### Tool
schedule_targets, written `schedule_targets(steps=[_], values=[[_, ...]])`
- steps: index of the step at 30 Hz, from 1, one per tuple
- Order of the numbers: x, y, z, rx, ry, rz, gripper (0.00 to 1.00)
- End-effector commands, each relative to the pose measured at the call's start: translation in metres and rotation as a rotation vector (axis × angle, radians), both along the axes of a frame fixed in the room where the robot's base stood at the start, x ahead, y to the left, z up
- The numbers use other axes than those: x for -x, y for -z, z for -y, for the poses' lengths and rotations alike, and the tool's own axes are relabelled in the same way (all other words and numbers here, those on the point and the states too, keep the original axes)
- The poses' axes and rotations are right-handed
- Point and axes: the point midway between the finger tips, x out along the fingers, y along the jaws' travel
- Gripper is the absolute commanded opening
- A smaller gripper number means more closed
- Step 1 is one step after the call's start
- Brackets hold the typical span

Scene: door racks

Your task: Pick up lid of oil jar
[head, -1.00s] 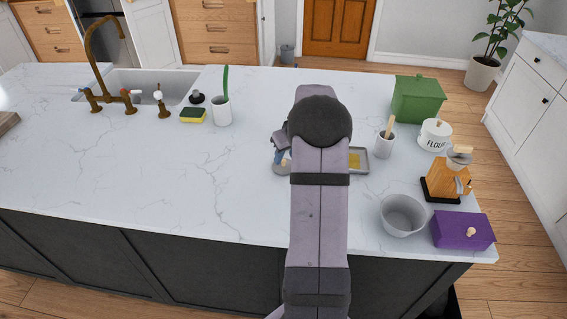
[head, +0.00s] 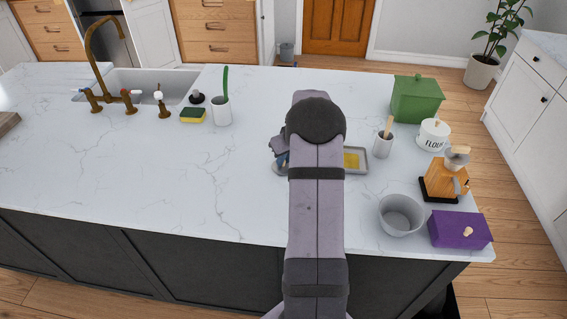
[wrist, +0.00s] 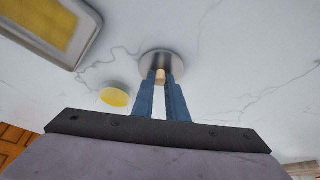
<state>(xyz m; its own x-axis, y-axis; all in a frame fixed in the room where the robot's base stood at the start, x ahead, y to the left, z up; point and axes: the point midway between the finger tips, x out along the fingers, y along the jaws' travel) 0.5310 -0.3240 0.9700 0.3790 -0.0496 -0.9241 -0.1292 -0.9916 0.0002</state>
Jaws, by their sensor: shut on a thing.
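In the head view, my gripper (head: 280,158) shows only partly at the left of my arm, which hides most of the lid and jar. The gap between lid and counter cannot be judged.
A grey tray with a yellow block (head: 352,160) lies just right of my arm. The counter's left-centre is clear.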

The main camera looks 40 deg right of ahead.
Motion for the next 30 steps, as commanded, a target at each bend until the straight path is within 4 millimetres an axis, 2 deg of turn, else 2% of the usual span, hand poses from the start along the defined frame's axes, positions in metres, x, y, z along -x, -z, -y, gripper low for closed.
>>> schedule_targets(steps=[5, 8, 21, 30], values=[[-0.001, -0.008, 0.0, 0.002, -0.001, 0.003, 0.0], [-0.001, -0.019, 0.001, 0.003, 0.0, 0.004, 0.0], [-0.001, -0.087, 0.001, 0.002, -0.001, 0.003, 0.0], [0.0, -0.103, 0.0, 0.0, 0.0, 0.001, 0.0]])
